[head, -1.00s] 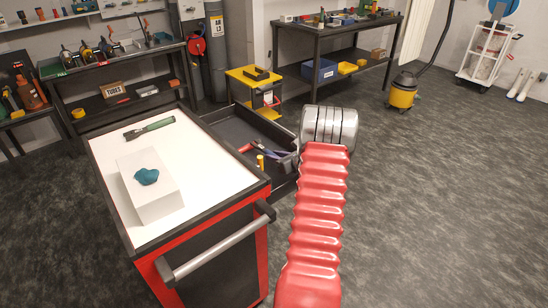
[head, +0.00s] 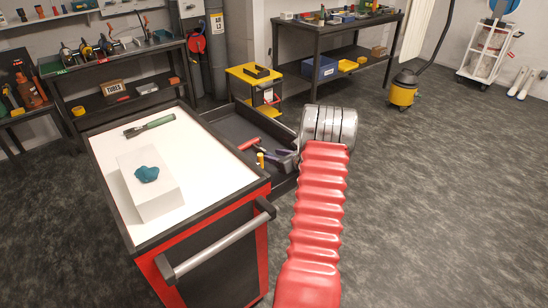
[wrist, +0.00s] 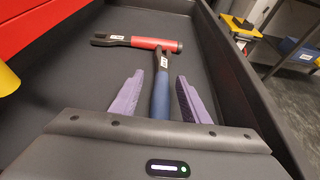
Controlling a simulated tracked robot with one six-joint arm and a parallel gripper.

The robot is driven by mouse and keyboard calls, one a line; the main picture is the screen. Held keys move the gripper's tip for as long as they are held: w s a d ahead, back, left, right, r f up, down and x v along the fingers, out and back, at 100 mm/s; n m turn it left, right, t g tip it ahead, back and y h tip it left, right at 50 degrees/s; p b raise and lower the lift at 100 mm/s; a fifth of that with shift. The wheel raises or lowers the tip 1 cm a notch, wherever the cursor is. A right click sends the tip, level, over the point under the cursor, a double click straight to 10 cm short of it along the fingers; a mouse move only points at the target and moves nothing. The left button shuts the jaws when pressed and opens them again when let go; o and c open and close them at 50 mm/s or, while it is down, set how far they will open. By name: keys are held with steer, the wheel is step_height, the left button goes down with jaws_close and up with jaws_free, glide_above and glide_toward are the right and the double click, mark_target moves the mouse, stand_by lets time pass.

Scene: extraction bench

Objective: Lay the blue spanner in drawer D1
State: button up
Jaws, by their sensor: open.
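The blue spanner (wrist: 161,98), with a blue handle and a dark labelled head, is inside the open dark drawer (head: 236,128). In the wrist view its handle lies between the two purple fingers of my gripper (wrist: 154,95). The fingers are spread, with a gap on each side of the handle. The spanner's head meets the handle of a red spanner (wrist: 150,43) that lies crosswise; I cannot tell whether it rests on it. In the head view my gripper (head: 284,155) is low in the drawer, partly hidden by my wrist. No drawer label is readable.
The drawer's right wall (wrist: 232,60) is close to my gripper. A yellow post (head: 260,160) stands at the drawer's near left. The white cart top (head: 205,165) beside it holds a green tool (head: 150,126) and a white block with a teal lump (head: 147,175).

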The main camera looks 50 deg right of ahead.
steer(key=shift+r, duration=0.1)
steer(key=shift+r, duration=0.65)
steer(key=v, duration=1.2)
steer(key=shift+s+f, duration=0.1)
steer(key=shift+f, duration=0.05)
